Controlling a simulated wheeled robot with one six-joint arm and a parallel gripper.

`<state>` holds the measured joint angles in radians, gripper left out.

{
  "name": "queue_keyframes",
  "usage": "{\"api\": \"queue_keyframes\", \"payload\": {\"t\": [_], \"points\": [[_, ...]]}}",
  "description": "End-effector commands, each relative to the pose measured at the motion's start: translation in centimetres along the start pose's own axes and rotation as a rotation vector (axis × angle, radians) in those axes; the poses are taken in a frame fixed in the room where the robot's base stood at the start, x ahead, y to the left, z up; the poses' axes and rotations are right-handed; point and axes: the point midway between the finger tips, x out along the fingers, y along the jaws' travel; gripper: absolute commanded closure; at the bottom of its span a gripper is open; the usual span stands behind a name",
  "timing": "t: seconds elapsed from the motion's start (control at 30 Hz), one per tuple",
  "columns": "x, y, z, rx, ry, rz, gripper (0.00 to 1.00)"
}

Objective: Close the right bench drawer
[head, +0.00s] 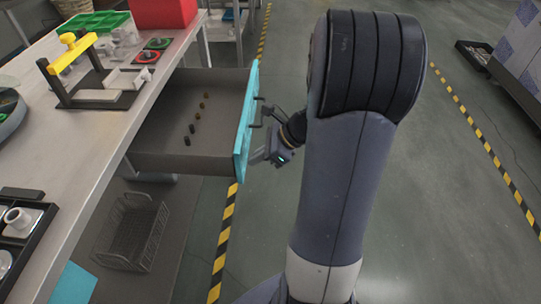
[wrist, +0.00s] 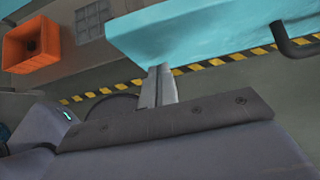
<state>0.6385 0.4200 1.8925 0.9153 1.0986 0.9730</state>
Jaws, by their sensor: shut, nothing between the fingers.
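The right bench drawer (head: 190,120) is pulled out from under the bench, in the middle left of the head view. It has grey walls and a turquoise front (head: 246,122). A dark handle (head: 257,112) is on that front. Several small dark pieces lie in a row inside the drawer. My gripper (head: 262,157) is at the outer face of the front, near its lower end in the picture. In the wrist view my shut fingers (wrist: 159,78) reach toward the turquoise front (wrist: 190,30); whether they touch it is unclear. Part of the gripper is hidden behind my arm.
The bench top (head: 110,125) carries a yellow-handled fixture (head: 75,52), a red bin (head: 163,10) and a green tray (head: 95,22). A wire basket (head: 133,230) stands on the floor below the drawer. Floor right of the drawer is clear, with striped tape.

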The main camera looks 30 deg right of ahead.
Motion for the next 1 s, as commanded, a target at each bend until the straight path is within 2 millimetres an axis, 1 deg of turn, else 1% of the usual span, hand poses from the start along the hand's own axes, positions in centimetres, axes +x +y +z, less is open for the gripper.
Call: {"api": "queue_keyframes", "payload": {"t": [0.17,0.53,0.67,0.77,0.87,1.0], "points": [[0.5,0.0,0.5,0.001,-0.001,0.000,1.00],[0.6,0.0,0.6,0.001,-0.001,0.000,1.00],[1.0,0.1,1.1,0.000,-0.001,0.002,1.00],[1.8,0.1,2.0,-0.002,0.000,0.003,1.00],[3.1,0.1,3.3,-0.003,0.000,0.006,1.00],[5.4,0.2,5.7,-0.004,-0.001,0.007,1.00]]}}
